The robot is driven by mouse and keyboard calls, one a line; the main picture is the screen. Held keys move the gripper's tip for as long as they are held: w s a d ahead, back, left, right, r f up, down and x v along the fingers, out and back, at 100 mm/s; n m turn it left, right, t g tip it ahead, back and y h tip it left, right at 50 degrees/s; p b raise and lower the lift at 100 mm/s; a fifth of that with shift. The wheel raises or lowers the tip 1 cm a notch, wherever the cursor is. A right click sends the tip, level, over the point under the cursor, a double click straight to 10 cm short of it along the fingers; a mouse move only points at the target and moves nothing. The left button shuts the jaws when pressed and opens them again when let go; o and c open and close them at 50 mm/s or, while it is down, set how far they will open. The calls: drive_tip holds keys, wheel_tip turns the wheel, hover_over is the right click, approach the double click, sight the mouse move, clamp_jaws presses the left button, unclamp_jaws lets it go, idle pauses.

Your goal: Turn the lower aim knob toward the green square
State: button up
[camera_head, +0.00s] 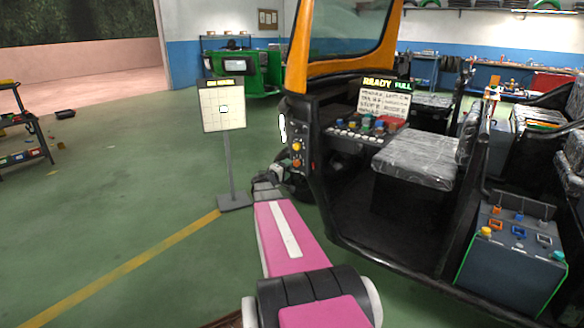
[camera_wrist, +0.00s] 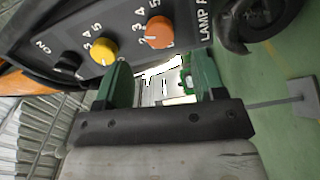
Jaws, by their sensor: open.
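The lower aim knob is orange (camera_head: 297,163), on the dark panel (camera_head: 302,180) at the rickshaw's front corner. In the wrist view the orange knob (camera_wrist: 158,32) lies above the gap between my fingers, beside numbers and the word "LAMP". The upper yellow knob (camera_head: 296,147) shows in the wrist view (camera_wrist: 103,50) near the left finger. My gripper (camera_wrist: 157,75) is open, with two green fingers and nothing between them; it is apart from the orange knob. In the head view a board (camera_head: 222,105) carries a small pale square; I cannot make out green on it.
A black switch marked "ON" (camera_wrist: 67,63) sits beyond the yellow knob. The board stands on a grey post (camera_head: 229,165) left of the rickshaw. A dashboard (camera_head: 360,130) with several coloured controls lies right of the panel.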

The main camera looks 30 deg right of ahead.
drive_tip(key=shift+v, duration=2.35)
drive_tip(key=s+a+f+m+g+y, duration=0.1)
drive_tip(key=s+a+f+g+y, duration=0.1)
drive_tip(key=s+a+f+y, duration=0.2)
drive_tip(key=s+a+f+m+g+y, duration=0.1)
drive_tip(key=s+a+f+y, duration=0.4)
drive_tip(key=a, duration=1.4)
drive_tip(key=s+a+f+g+y, duration=0.3)
drive_tip(key=s+a+f+y, duration=0.2)
drive_tip(key=s+a, duration=0.6)
drive_tip(key=y, duration=0.2)
drive_tip(key=shift+s+a+m+g+y, duration=0.2)
drive_tip(key=shift+s+m+g+y, duration=0.1)
drive_tip(key=shift+s+m+g, duration=0.1)
drive_tip(key=shift+w+f, duration=0.1)
drive_tip(key=shift+w, duration=0.05)
drive_tip(key=shift+c, duration=0.2)
